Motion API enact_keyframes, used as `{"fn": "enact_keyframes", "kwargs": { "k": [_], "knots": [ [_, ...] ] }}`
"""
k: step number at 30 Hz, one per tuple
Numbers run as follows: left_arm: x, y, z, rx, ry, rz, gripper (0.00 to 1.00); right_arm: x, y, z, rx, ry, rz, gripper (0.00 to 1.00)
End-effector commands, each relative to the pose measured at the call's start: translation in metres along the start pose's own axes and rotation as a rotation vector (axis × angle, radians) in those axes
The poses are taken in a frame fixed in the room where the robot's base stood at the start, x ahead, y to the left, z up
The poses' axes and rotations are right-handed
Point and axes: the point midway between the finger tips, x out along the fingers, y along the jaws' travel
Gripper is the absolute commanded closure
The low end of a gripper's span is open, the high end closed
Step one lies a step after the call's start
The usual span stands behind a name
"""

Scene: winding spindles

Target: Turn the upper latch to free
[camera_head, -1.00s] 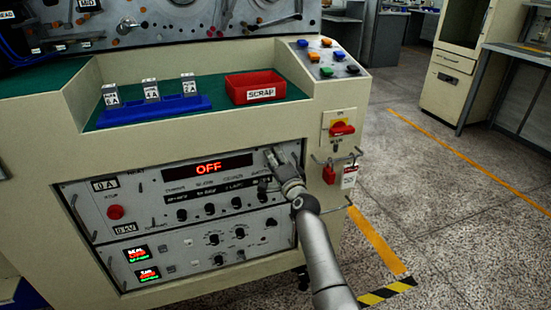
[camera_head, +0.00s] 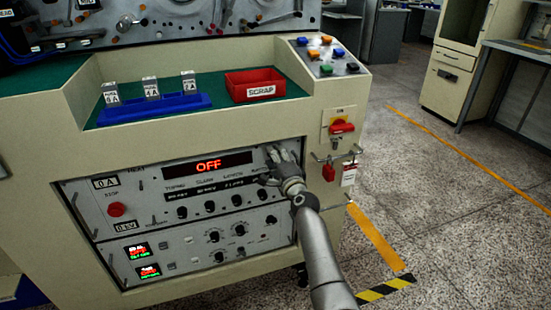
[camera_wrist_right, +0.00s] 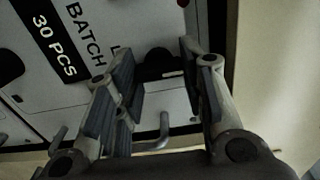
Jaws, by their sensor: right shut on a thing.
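My right gripper (camera_head: 282,156) is at the upper right corner of the grey instrument panel (camera_head: 150,205) on the machine's front. In the right wrist view, its two fingers (camera_wrist_right: 158,72) stand on either side of a black knob-like latch (camera_wrist_right: 158,60) at the panel's edge. I take this as the upper latch, held between the fingers. Its contact points and exact turn angle are hard to see in the dark picture. In the head view the gripper hides the latch. My left gripper is not in view.
A bent metal handle (camera_wrist_right: 163,128) is close below the fingers in the wrist view. Right of the panel are a red-and-yellow switch (camera_head: 342,127) and a red padlock (camera_head: 329,173). A red scrap bin (camera_head: 240,80) and blue holder (camera_head: 170,106) stand on the green top.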

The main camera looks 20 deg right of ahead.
Motion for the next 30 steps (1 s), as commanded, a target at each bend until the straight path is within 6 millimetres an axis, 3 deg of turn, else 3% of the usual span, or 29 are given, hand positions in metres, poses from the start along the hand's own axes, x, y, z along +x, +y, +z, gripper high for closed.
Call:
{"fn": "enact_keyframes", "kwargs": {
  "k": [6,20,25,30],
  "knots": [
    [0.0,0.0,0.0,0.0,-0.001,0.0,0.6,0.0,0.001,0.0,0.002,0.0,0.001,0.41],
    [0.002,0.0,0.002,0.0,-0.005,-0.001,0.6,0.0,0.0,0.0,-0.025,0.0,0.0,0.41],
    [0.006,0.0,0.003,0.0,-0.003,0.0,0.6,0.0,0.001,0.0,-0.206,0.0,-0.001,0.41],
    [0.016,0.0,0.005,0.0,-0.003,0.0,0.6,0.0,0.001,0.0,-0.536,0.0,-0.001,0.41]
  ]
}}
